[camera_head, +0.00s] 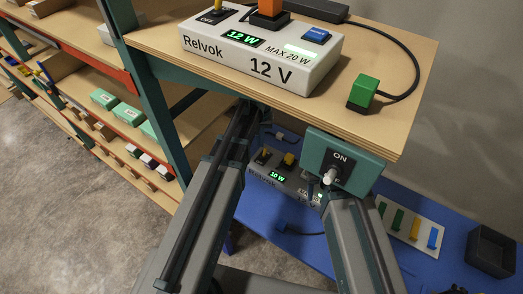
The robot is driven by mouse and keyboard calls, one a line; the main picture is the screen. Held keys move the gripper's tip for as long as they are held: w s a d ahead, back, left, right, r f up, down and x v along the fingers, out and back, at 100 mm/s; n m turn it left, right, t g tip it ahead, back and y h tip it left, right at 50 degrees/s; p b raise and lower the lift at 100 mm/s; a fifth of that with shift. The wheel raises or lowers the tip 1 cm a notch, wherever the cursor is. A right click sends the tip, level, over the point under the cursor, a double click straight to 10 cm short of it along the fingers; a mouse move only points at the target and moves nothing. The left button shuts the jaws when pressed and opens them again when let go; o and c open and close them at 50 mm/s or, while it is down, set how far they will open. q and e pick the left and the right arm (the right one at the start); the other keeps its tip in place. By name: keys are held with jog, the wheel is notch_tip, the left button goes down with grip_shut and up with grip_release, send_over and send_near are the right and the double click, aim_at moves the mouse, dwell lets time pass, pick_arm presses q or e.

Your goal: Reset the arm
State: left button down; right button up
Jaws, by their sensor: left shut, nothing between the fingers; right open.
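My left arm rises from the bottom centre, and its far end, where the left gripper (246,116) sits, goes up under the wooden shelf's front edge. The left gripper looks shut and empty; its fingertips are largely hidden. My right arm rises further right, and the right gripper (322,190) is low beside the teal switch panel (365,168). It is open, its fingers partly hidden, with nothing seen held. The panel, marked ON, hangs at the shelf's edge with a pale toggle lever (329,177) pointing down. I cannot tell whether the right gripper touches it.
The wooden shelf (405,95) bears a white Relvok 12 V console (205,60) and a green block (363,92) on a black cable. Below, a blue table (345,235) holds a grey 10 W console (262,172), a white colour strip (410,222) and a dark bin (490,250). Stocked racks stand left.

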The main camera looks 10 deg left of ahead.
pick_arm(q)
jog(key=s+d+f+m+b, duration=0.2)
jog(key=s+d, duration=0.1)
jog(key=s, duration=0.2)
jog(key=s+d+f+m+b, duration=0.2)
jog(key=s+d+f+b, duration=0.1)
jog(key=s, duration=0.2)
jog(key=s+d+f+m+y+b, duration=0.1)
jog(key=s+d+f+b, duration=0.1)
jog(key=s, duration=0.4)
jog(key=shift+d+f+m+b, duration=0.2)
jog(key=shift+d+b, duration=0.05)
jog(key=shift+d, duration=0.2)
jog(key=shift+d+f+m+b, duration=0.2)
jog(key=shift+d, duration=0.25)
pick_arm(e)
notch_tip(320, 180, down, 8)
pick_arm(q)
jog(key=shift+r, duration=0.1)
pick_arm(e)
jog(key=shift+r, duration=0.1)
